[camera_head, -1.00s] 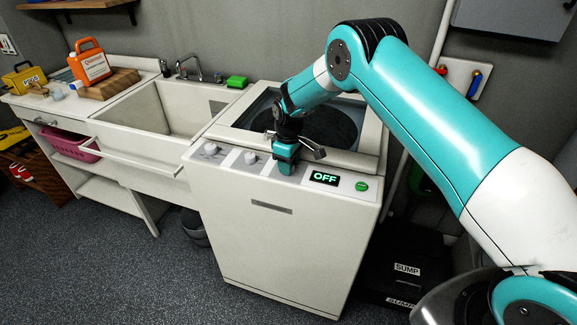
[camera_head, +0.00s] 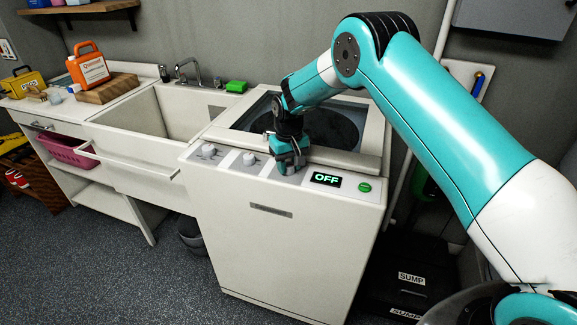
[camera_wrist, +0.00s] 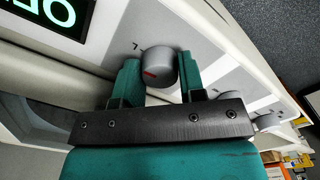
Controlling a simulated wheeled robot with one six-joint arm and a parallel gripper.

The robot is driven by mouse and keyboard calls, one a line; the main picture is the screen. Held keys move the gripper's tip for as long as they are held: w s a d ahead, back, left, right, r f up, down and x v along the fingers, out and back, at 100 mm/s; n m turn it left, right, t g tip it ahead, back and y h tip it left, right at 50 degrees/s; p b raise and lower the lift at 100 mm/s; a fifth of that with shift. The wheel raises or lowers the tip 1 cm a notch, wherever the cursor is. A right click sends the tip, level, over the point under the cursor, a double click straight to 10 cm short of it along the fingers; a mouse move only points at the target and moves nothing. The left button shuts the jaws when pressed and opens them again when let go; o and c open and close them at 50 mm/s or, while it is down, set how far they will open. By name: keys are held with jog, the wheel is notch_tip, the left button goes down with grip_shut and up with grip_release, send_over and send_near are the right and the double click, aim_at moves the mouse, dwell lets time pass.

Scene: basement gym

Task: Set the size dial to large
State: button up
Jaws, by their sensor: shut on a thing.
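The white washer (camera_head: 290,240) stands beside the sink, with a row of dials on its front panel. My gripper (camera_head: 288,168) is down at the panel, over the dial nearest the display, and hides that dial in the head view. In the wrist view the grey dial (camera_wrist: 160,68) sits between the two teal fingers of my gripper (camera_wrist: 158,82), which are shut on its sides. A red mark on the dial points to the left in that view. A small mark is printed beside it; I cannot read the dial's labels or setting. The display (camera_head: 326,179) reads OFF.
Two other dials, the left one (camera_head: 208,150) and the middle one (camera_head: 249,159), sit left of my gripper. A green button (camera_head: 364,187) is right of the display. The lid (camera_head: 330,125) lies behind the panel. Black SUMP boxes (camera_head: 410,265) stand on the floor to the right.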

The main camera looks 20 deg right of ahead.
aim_at(289, 165)
dwell(0.5)
jog(key=o, duration=0.9)
jog(key=shift+o, duration=0.2)
notch_tip(289, 165, up, 17)
jog(key=b, duration=0.3)
jog(key=shift+r, duration=0.2)
jog(key=shift+s+r, duration=0.1)
jog(key=s+a+r+n+y, duration=0.1)
jog(key=s+a+n+y, duration=0.1)
jog(key=s, duration=1.7)
jog(key=s+a+r+n+y, duration=0.2)
jog(key=s+n, duration=0.1)
jog(key=s, duration=1.7)
jog(key=shift+a, duration=0.35)
